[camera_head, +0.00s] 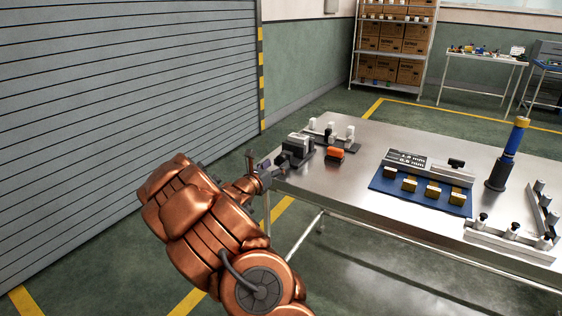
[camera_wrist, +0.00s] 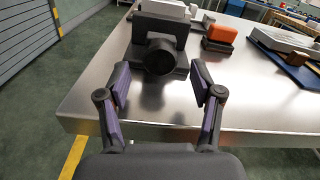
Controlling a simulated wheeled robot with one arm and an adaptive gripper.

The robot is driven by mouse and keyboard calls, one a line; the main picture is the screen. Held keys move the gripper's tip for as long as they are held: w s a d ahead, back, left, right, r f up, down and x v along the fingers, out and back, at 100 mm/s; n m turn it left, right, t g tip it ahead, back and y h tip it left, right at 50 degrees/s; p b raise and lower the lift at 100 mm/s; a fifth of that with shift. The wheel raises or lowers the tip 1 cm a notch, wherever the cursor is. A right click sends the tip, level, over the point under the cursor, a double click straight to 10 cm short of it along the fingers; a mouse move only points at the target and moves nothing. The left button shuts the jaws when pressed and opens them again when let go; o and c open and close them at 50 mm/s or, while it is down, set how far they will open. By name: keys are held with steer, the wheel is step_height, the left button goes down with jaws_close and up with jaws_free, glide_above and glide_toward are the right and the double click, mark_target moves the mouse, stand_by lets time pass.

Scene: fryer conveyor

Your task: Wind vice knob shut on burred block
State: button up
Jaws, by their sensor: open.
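The vice (camera_head: 296,150) is a dark block on a dark base near the left end of the steel table. In the wrist view the vice (camera_wrist: 161,30) stands straight ahead, with its round black knob (camera_wrist: 160,57) facing me. A pale grey block (camera_wrist: 166,9) sits at the top of the vice; I cannot make out burrs on it. My gripper (camera_wrist: 161,82) is open and empty. Its two fingers point at the knob, one to each side, apparently short of it. In the head view my gripper (camera_head: 262,174) is at the table's left edge beside the vice.
An orange block (camera_head: 335,154) lies right of the vice. Behind are white-topped fixtures (camera_head: 328,132). A blue mat (camera_head: 420,190) with several brass-coloured blocks and a blue post (camera_head: 507,155) are further right. The bare table front (camera_head: 330,190) is clear.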

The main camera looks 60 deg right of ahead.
mark_target(280, 161)
steer(key=shift+w+d+r, duration=0.1)
steer(key=shift+d, duration=1.85)
steer(key=c, duration=1.2)
